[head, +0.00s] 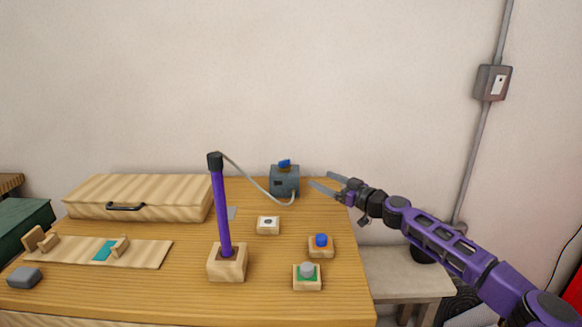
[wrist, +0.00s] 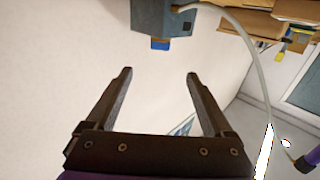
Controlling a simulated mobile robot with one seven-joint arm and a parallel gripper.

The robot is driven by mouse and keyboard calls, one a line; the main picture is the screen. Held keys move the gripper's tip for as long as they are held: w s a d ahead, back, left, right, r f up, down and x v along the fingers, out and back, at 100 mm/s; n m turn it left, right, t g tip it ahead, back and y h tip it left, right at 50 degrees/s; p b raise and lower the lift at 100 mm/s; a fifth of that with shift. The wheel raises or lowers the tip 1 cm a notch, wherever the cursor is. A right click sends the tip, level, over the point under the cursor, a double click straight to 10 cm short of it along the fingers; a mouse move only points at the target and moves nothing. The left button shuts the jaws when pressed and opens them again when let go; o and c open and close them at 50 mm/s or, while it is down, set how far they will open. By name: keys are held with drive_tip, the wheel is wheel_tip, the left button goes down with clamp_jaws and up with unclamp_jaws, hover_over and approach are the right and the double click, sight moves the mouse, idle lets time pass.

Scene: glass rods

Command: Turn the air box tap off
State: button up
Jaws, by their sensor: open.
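The air box (head: 284,181) is a grey-blue box at the back of the wooden table, near the wall. Its blue tap (head: 285,163) sits on top. In the wrist view, the air box (wrist: 160,17) is at the top, and the blue tap (wrist: 160,44) points down toward the space between my fingers. My gripper (head: 324,181) is open and empty, just right of the air box in the head view. In the wrist view, my gripper (wrist: 159,73) shows both fingers apart, short of the tap and not touching it. No part of the tap is hidden by my fingers.
A pale hose (head: 255,184) runs from the air box to a purple tube (head: 223,210) upright in a wooden block. A white-topped block (head: 268,225), a blue-topped block (head: 320,245) and a grey-topped block (head: 307,275) stand in front. A wooden case (head: 140,196) lies left.

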sight(286, 163)
drive_tip(key=x, duration=1.5)
drive_tip(key=shift+w+a, duration=0.15)
drive_tip(key=shift+w, duration=0.05)
drive_tip(key=c, duration=1.4)
drive_tip(key=shift+o, duration=0.2)
